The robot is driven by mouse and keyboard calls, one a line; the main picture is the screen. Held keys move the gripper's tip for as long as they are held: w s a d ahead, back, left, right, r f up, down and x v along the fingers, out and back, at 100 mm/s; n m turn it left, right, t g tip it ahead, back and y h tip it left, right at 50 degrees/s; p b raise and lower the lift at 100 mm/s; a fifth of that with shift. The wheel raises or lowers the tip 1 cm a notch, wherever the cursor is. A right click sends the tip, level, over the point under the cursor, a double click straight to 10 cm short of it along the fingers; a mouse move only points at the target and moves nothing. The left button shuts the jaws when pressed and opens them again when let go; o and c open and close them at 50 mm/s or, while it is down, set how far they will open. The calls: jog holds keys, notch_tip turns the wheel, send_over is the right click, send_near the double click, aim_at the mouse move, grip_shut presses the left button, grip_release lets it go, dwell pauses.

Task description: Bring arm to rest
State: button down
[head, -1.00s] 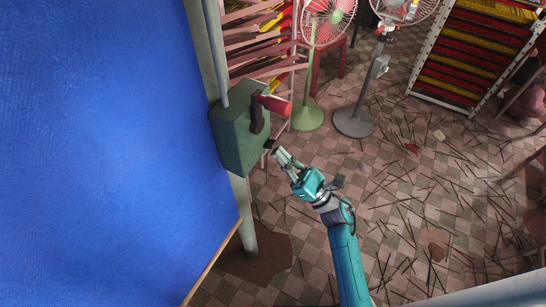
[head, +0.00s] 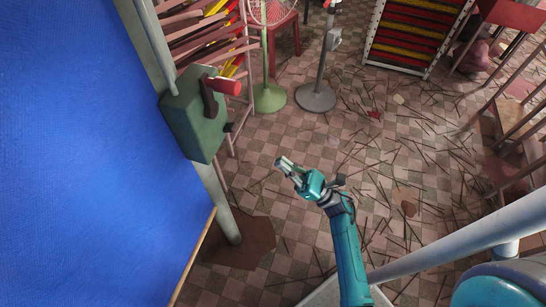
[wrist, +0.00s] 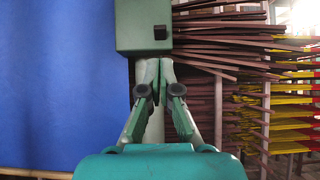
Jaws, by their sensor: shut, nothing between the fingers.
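My gripper (head: 285,165) is at the end of my teal arm, held over the tiled floor in the head view. It is shut and empty, and stands clear to the lower right of the green switch box (head: 194,128). In the wrist view the shut fingertips (wrist: 153,72) show just below the green box (wrist: 143,27). The box is fixed to a grey post (head: 216,200) and has a red-ended lever (head: 223,86) on its side.
A blue panel (head: 80,150) fills the left. Racks of incense trays (wrist: 230,60) stand behind the box. A green fan stand (head: 269,98), a grey fan stand (head: 316,97) and a tray rack (head: 413,35) are further back. Scattered sticks lie on the floor (head: 370,150).

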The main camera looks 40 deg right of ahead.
jog(key=shift+s+d+f, duration=0.15)
jog(key=shift+s, duration=0.1)
dwell(0.5)
jog(key=s+a+n+g+h, duration=0.3)
jog(key=s+n+h, duration=0.4)
jog(key=s+n, duration=0.6)
jog(key=s+a+f+n+g+h, duration=0.1)
jog(key=s+a+n+g+h, duration=0.2)
jog(key=s+n+h, duration=0.5)
jog(key=shift+s+a+f+n, duration=0.25)
jog(key=shift+s+a+n, duration=0.3)
jog(key=shift+s+n, duration=2.75)
jog(key=shift+w+n, duration=0.6)
